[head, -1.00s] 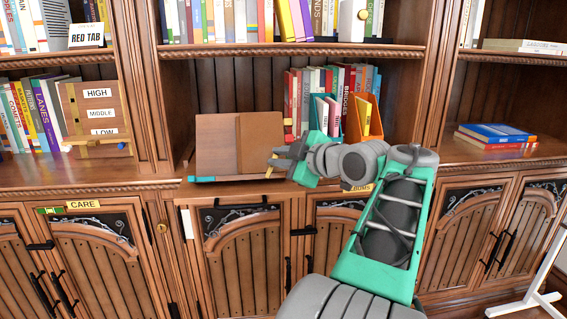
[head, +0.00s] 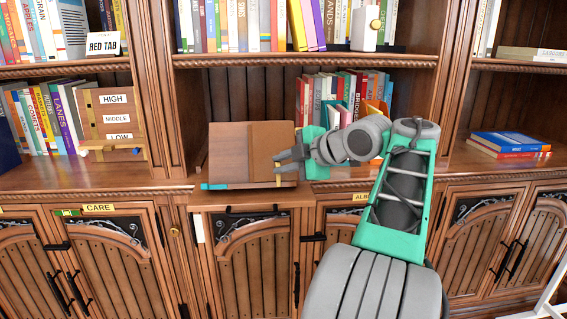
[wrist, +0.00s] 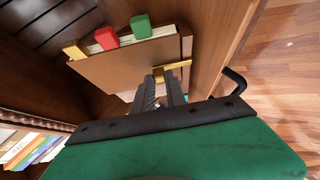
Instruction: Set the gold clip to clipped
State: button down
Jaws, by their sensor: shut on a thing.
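The gold clip (wrist: 180,65) shows in the wrist view at the edge of a brown book or folder (wrist: 125,65). My gripper (wrist: 168,76) is shut on the clip, its two dark fingers close together. In the head view my gripper (head: 277,168) reaches in from the right, in front of the right part of the brown book (head: 232,155). Small gold pieces show at its fingertips there. The fingers hide part of the clip, and I cannot tell whether it is clipped.
Gold, red (wrist: 105,37) and green tabs stick out of the book's edge in the wrist view. A row of books (head: 345,88) stands behind my arm. A board marked HIGH, MIDDLE and LOW (head: 112,115) stands at left. Blue and red books (head: 510,142) lie at right.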

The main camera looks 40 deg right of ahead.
jog(key=c, duration=1.4)
grip_release()
jog(key=shift+o, duration=0.2)
jog(key=p+v, duration=0.5)
jog(key=v, duration=0.2)
jog(key=shift+s, duration=0.3)
jog(key=shift+r, duration=0.1)
jog(key=shift+p, duration=0.3)
